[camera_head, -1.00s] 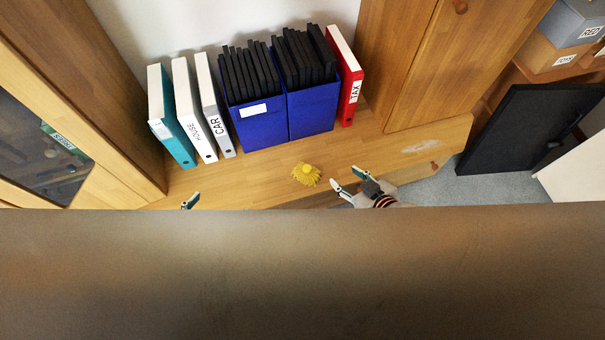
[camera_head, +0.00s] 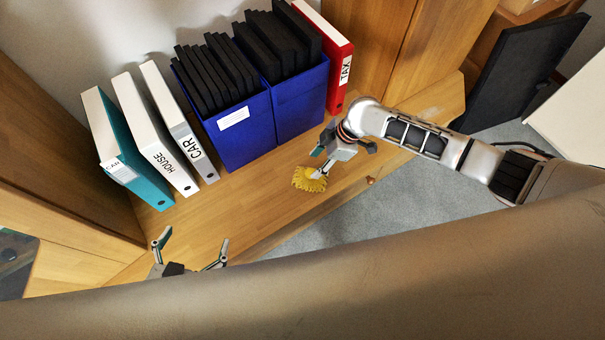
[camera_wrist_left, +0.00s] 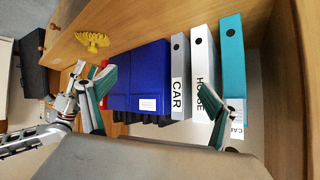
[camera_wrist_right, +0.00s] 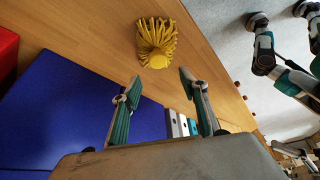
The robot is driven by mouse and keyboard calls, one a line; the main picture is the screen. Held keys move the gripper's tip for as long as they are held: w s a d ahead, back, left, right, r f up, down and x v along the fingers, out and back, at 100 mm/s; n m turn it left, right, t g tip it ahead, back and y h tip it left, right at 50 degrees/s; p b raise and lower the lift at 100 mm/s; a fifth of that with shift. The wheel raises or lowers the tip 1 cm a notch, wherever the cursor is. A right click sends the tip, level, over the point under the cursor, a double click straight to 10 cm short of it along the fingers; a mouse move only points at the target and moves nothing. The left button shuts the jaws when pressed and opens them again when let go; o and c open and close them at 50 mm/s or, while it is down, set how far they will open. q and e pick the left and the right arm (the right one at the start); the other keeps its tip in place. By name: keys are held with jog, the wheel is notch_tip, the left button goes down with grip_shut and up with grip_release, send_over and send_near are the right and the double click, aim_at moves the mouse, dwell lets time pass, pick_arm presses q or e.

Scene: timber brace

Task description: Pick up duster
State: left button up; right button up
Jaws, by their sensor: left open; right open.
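The yellow duster (camera_head: 309,179) lies on the wooden shelf, in front of the blue boxes. It also shows in the right wrist view (camera_wrist_right: 156,38) and in the left wrist view (camera_wrist_left: 93,40). My right gripper (camera_head: 322,164) is at the duster in the head view, its fingers partly over it. In the right wrist view the right gripper (camera_wrist_right: 158,85) is open and empty, with the duster beyond its fingertips; contact cannot be told. My left gripper (camera_head: 194,240) is open and empty at the shelf's front edge, left of the duster.
Blue boxes (camera_head: 242,133) with black files stand behind the duster. White, grey and teal binders (camera_head: 131,155) stand left of them, a red TAX binder (camera_head: 335,62) right. Wooden cabinets flank the shelf. Bare shelf lies left of the duster.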

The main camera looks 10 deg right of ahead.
aim_at(311, 172)
notch_tip(311, 172, down, 2)
jog(key=shift+b, duration=0.35)
jog(key=shift+a+f, duration=0.2)
jog(key=shift+f, duration=0.15)
jog(key=shift+w+f, duration=0.1)
jog(key=shift+f, duration=0.1)
jog(key=b+x, duration=0.1)
jog(key=x, duration=0.2)
jog(key=shift+s+d+f+b, duration=0.15)
jog(key=shift+s+f+b, duration=0.1)
jog(key=shift+b, duration=0.15)
jog(key=shift+x, duration=0.85)
jog(key=shift+w+r, duration=0.1)
jog(key=shift+w, duration=0.15)
jog(key=shift+r, duration=0.1)
jog(key=c, duration=0.3)
pick_arm(q)
jog(key=shift+d+f, duration=0.3)
jog(key=shift+d, duration=0.1)
pick_arm(e)
jog(key=c, duration=0.9)
